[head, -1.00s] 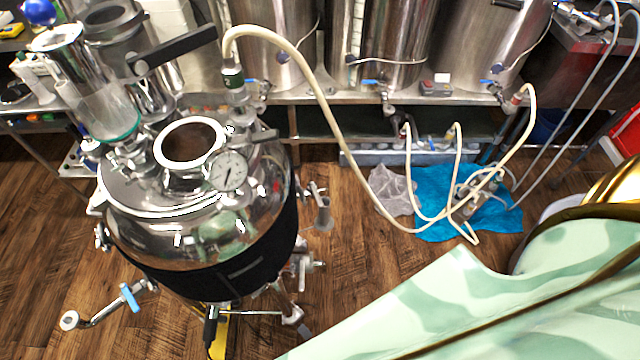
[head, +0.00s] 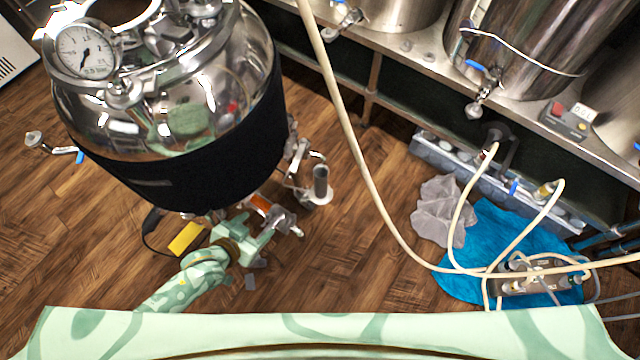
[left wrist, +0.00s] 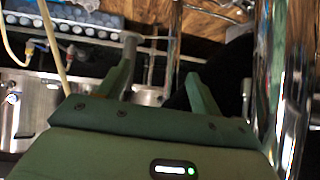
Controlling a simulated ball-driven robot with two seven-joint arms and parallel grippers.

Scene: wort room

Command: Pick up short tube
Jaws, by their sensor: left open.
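A short grey tube (head: 320,182) stands upright on a white round base beside the steel vessel's lower right side, in the head view. My left gripper (head: 257,222) is open with nothing seen between its fingers. It is below and left of the tube, by the vessel's underside, and apart from the tube. In the left wrist view the two fingers of my left gripper (left wrist: 165,78) are spread. A grey upright piece shows by the left fingertip there; I cannot tell if it is the tube. My right gripper is not in view.
The steel vessel (head: 180,120) with its black jacket, valves and legs stands close to my left gripper. A cream hose (head: 345,120) hangs right of the tube. A blue cloth (head: 490,235) and grey cloth (head: 440,208) lie at right. The wooden floor between is clear.

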